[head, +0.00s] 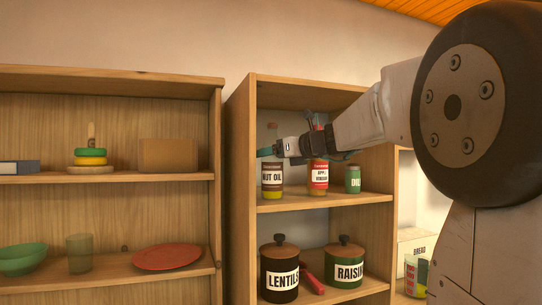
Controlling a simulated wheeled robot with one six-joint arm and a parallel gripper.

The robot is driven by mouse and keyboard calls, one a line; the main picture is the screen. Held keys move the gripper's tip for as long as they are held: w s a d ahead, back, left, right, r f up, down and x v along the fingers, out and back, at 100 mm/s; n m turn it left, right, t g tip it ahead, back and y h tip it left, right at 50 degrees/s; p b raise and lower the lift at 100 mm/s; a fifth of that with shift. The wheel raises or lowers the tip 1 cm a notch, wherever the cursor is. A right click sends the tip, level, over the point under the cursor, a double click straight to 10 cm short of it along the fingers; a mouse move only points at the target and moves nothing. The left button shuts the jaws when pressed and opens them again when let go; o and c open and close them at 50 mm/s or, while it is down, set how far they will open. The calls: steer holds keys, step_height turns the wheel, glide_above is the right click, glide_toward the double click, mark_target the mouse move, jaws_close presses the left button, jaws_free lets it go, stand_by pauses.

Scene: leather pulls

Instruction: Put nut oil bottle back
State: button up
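A teal fingertip shows to the left, across the bottle. The other fingertip is not clear, so I cannot tell whether the gripper is open or holds the bottle.
A red-labelled bottle (319,178) and a small green jar (353,179) stand to the right on the same shelf (320,201). The lentils canister (279,272) and raisins canister (345,265) are on the shelf below. A left cabinet (110,225) holds dishes.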

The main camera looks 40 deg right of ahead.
steer(key=v, duration=1.1)
steer(key=s+a+f+n+g+y, duration=0.1)
steer(key=s+a+f+n+g, duration=0.35)
steer(key=a+f+n, duration=0.45)
steer(key=s+a+f+n+g, duration=0.45)
steer(key=a+f+n, duration=0.25)
steer(key=a+f, duration=0.35)
steer(key=s+a+f+n+g+h, duration=0.2)
steer(key=s+f+n+g+h, duration=0.3)
steer(key=s+f+n, duration=0.9)
steer(key=shift+s+a+f+n, duration=0.3)
steer(key=shift+f+n, duration=0.3)
steer(key=shift+n, duration=0.9)
